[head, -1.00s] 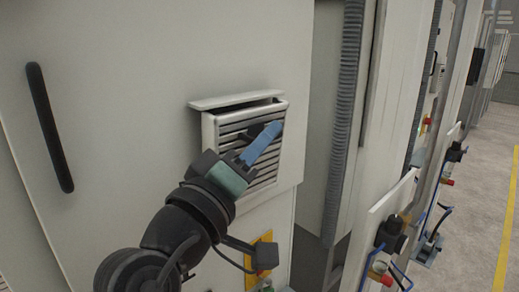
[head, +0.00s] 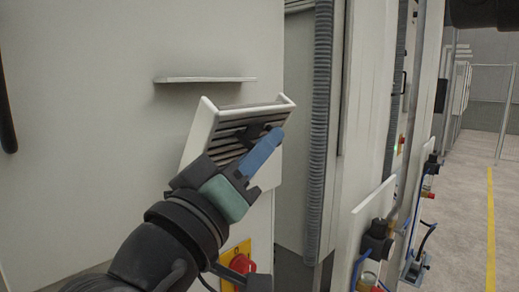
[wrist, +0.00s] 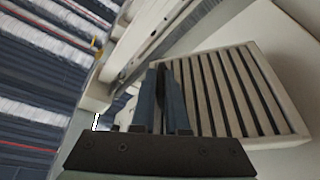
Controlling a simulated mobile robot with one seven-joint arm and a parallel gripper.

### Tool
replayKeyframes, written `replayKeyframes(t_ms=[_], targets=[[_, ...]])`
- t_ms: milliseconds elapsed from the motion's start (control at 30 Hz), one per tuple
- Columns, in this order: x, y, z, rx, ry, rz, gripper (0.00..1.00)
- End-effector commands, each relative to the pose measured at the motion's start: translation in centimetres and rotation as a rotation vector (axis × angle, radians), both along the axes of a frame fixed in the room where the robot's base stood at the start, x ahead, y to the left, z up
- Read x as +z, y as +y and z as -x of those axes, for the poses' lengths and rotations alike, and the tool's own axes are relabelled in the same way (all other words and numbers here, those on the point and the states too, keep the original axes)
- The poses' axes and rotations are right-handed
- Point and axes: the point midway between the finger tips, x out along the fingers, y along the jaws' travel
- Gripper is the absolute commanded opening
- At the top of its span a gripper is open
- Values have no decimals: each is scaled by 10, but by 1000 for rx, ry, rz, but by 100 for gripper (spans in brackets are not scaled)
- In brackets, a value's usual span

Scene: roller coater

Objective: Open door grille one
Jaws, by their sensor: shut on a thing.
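The door grille (head: 232,125) is a white slatted frame on the cabinet door. It is tilted open, its top edge swung outward from the door below a thin white ledge (head: 205,80). My gripper (head: 270,135) is at the right part of the slats, with its blue finger along the front of the grille, and it is shut on the grille. In the wrist view the fingers (wrist: 165,82) are close together beside the slats of the grille (wrist: 240,95). The exact spot they hold is hidden.
A red knob on a yellow plate (head: 240,262) sits below the grille. A grey corrugated hose (head: 318,130) runs vertically to the right of the door. A black door handle (head: 5,115) is at the far left. Free floor (head: 460,200) lies to the right.

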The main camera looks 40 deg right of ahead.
Motion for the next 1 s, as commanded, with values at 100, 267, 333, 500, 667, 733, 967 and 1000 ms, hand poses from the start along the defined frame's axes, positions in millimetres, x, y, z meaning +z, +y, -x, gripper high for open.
replayKeyframes(t_ms=[100,267,333,500,667,733,967,1000], targets=[[-4,0,1,0,1,0,0],[-6,0,2,1,1,1,0],[-7,0,2,1,1,1,0],[-7,0,3,1,1,1,0],[-7,0,3,1,1,1,0],[-7,0,3,1,1,1,0],[-7,0,3,1,0,0,25],[-7,0,2,1,0,0,25]])
